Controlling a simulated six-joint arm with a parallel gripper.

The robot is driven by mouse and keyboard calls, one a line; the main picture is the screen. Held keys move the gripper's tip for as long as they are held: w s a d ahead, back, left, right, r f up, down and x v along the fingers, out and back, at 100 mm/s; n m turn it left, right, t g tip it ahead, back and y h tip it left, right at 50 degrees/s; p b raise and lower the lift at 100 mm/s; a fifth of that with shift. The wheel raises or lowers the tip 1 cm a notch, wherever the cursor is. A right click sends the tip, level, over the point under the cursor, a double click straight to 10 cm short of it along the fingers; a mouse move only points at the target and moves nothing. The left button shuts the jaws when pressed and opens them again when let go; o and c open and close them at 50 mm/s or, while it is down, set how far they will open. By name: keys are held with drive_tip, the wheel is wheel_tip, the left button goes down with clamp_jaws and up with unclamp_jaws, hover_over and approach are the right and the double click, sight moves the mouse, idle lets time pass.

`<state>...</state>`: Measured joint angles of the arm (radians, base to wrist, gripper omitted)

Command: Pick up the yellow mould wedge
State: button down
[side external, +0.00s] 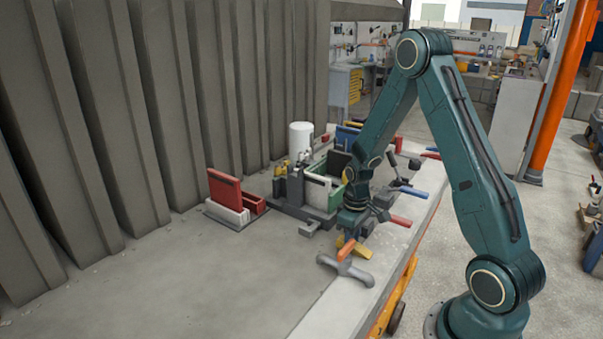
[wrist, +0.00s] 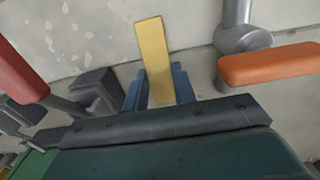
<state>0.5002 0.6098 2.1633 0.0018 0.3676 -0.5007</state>
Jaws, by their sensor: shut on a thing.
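The yellow mould wedge (wrist: 152,50) is a flat, long yellow bar in the wrist view, with its lower end between the two blue-grey fingers of my gripper (wrist: 158,88). The fingers are shut on it from both sides. In the side view my gripper (side external: 351,236) points down at the near right part of the bench, and a small yellow part of the wedge (side external: 363,252) shows beside it. I cannot tell whether the wedge touches the surface or is raised.
A grey clamp (side external: 345,270) with an orange handle (wrist: 268,64) stands close to the wedge. A red handle (wrist: 20,75) is on the wrist view's left. A red holder (side external: 224,188), green box (side external: 322,194) and white cylinder (side external: 301,140) stand further back. The bench's front left is clear.

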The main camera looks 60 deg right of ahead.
wheel_tip(320, 180, up, 20)
drive_tip(key=shift+f, duration=0.15)
idle(0.5)
idle(0.7)
drive_tip(key=w+f+m, duration=0.2)
drive_tip(key=f+m, duration=0.4)
drive_tip(key=m, duration=1.2)
drive_tip(key=w+f+m, duration=0.2)
drive_tip(key=f+m, duration=0.5)
drive_tip(key=m, duration=1.1)
drive_tip(key=shift+w+d, duration=0.15)
drive_tip(key=shift+w, duration=0.15)
drive_tip(key=shift+f, duration=0.1)
